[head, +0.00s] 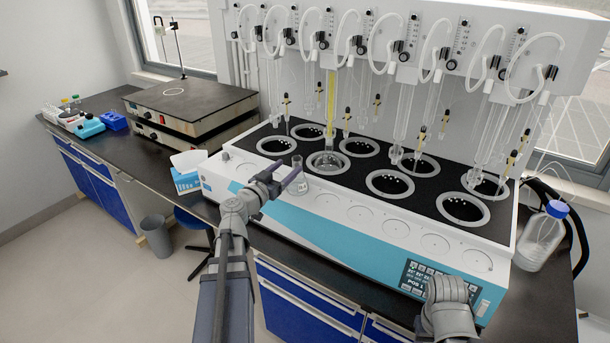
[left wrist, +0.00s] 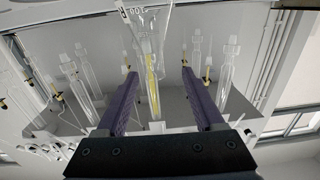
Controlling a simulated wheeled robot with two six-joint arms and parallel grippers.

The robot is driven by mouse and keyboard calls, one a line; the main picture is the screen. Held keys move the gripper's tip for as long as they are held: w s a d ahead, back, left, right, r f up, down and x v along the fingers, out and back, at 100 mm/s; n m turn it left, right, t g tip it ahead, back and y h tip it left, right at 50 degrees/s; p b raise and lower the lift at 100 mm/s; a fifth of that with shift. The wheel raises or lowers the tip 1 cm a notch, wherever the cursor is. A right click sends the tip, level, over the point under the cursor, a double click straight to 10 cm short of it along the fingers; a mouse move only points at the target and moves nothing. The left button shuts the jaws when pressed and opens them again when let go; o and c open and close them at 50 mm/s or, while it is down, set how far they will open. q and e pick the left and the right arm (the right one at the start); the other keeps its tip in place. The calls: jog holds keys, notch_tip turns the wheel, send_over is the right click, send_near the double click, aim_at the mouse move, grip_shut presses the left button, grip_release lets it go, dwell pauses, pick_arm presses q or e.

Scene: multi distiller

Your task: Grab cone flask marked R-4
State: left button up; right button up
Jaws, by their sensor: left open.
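A small clear cone flask (head: 302,186) stands on the front ledge of the distiller (head: 335,211). It has a small mark on its body, too small to read. My left gripper (head: 289,169) is open at the flask, with its fingers partly in front of it. In the left wrist view, a clear flask with graduation marks (left wrist: 147,20) shows at the top, beyond the tips of my open left gripper (left wrist: 158,74). The fingers hold nothing. My right arm shows at the lower right of the head view, but its gripper does not.
Glass tubes and white hoses hang above several heating wells (head: 390,183). One flask (head: 326,160) sits in a well under a yellow column (head: 330,100). A tissue box (head: 186,180) is left of the distiller; a blue-capped bottle (head: 541,238) stands right.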

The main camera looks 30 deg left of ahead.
aim_at(299, 158)
pick_arm(q)
jog(key=shift+w+r, duration=0.1)
jog(key=shift+w, duration=1.05)
jog(key=shift+w+d+r, duration=0.1)
jog(key=shift+w+d, duration=0.1)
jog(key=shift+w, duration=0.75)
jog(key=shift+w+d, duration=0.15)
jog(key=shift+w, duration=0.85)
jog(key=shift+w+d+r, duration=0.1)
jog(key=shift+w+d, duration=0.1)
jog(key=shift+w, duration=0.75)
jog(key=shift+c, duration=0.3)
grip_shut()
